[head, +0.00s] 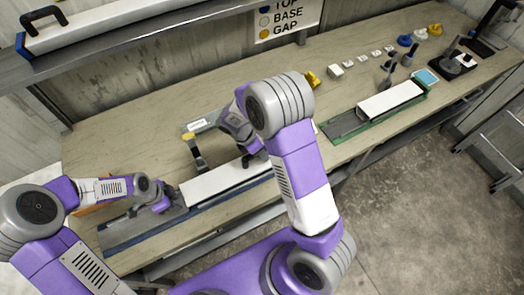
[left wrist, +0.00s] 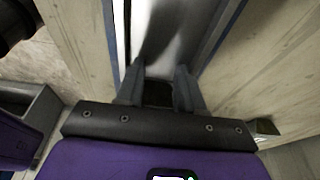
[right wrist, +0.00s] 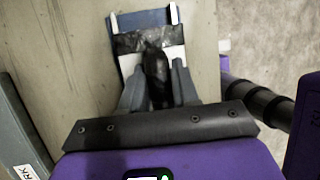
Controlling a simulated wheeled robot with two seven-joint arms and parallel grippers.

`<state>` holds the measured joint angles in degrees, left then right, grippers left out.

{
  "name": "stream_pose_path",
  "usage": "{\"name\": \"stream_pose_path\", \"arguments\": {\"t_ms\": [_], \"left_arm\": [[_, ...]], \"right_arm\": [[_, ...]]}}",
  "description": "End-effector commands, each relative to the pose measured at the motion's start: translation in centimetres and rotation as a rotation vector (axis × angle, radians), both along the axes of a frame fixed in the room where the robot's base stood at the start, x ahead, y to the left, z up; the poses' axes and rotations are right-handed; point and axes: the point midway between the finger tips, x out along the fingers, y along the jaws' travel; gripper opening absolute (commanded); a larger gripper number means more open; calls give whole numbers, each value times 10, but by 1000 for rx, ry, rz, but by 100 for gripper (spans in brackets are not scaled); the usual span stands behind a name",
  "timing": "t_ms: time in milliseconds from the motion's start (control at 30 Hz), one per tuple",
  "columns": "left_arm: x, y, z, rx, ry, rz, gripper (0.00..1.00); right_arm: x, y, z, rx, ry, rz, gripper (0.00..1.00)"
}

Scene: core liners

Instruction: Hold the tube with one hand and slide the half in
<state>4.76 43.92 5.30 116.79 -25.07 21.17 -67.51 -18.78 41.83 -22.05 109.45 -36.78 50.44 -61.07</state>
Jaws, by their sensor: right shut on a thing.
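A long white half (head: 225,180) lies in a blue cradle (head: 125,240) along the front of the bench. A grey, shiny length that looks like the tube (head: 172,220) lies in the same cradle at its left end; it also shows in the left wrist view (left wrist: 165,45). My left gripper (head: 163,205) is over this grey length, its fingers (left wrist: 158,88) apart with a gap between them. My right gripper (right wrist: 158,88) is shut on a dark upright piece (right wrist: 156,65) over the cradle's right part. My right arm hides that end in the head view.
A green tray (head: 345,128) with a white lid-like piece (head: 390,100) stands to the right. A yellow-ended dark tool (head: 196,153) and a labelled bar (head: 200,124) lie behind the cradle. Small white blocks (head: 335,71) line the back. A shelf (head: 120,30) overhangs the back left.

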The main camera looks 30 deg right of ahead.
Motion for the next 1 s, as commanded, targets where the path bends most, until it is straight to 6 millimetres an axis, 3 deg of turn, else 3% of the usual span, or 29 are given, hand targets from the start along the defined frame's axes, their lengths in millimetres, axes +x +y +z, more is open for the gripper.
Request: {"name": "stream_pose_path", "arguments": {"t_ms": [367,1000], "left_arm": [[0,15,3,0,0,0,37],[0,15,66,0,-2,1,37]], "right_arm": [[0,0,0,0,1,0,0],[0,0,0,0,1,0,0]]}}
